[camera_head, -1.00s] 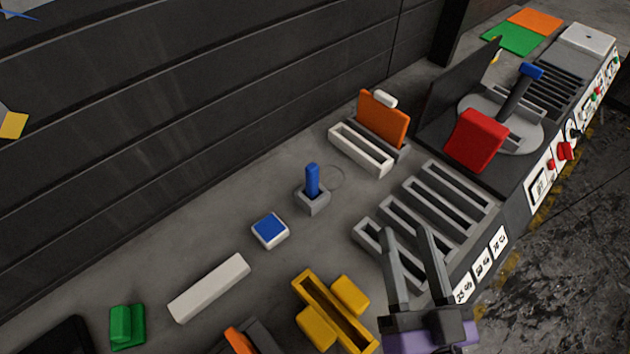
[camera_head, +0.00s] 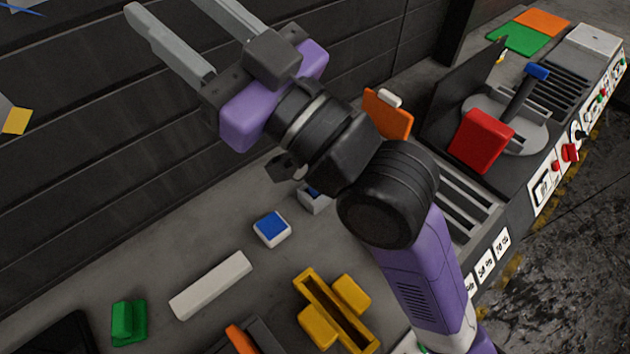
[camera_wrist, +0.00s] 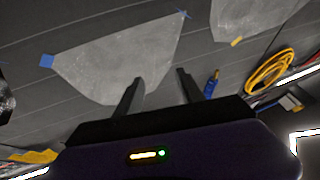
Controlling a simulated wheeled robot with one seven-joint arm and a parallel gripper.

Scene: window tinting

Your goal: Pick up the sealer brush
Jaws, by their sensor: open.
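I cannot name the sealer brush for certain in these views. A grey holder (camera_head: 315,200) on the bench, which held an upright blue handle a second ago, is now mostly hidden behind my arm, with only a bit of blue showing. My gripper (camera_head: 170,10) is raised high above the bench, in front of the dark wall, pointing up and left. Its two grey fingers are apart with nothing between them. In the wrist view the fingers (camera_wrist: 158,88) are also spread and empty, facing a pale grey sheet (camera_wrist: 118,58).
A blue-topped white block (camera_head: 271,229), a white bar (camera_head: 211,285), a green block (camera_head: 128,322) and a yellow holder (camera_head: 322,297) lie on the bench. A red block (camera_head: 481,140) stands at the right. My arm covers the slotted rack partly. A yellow coil (camera_wrist: 270,72) shows in the wrist view.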

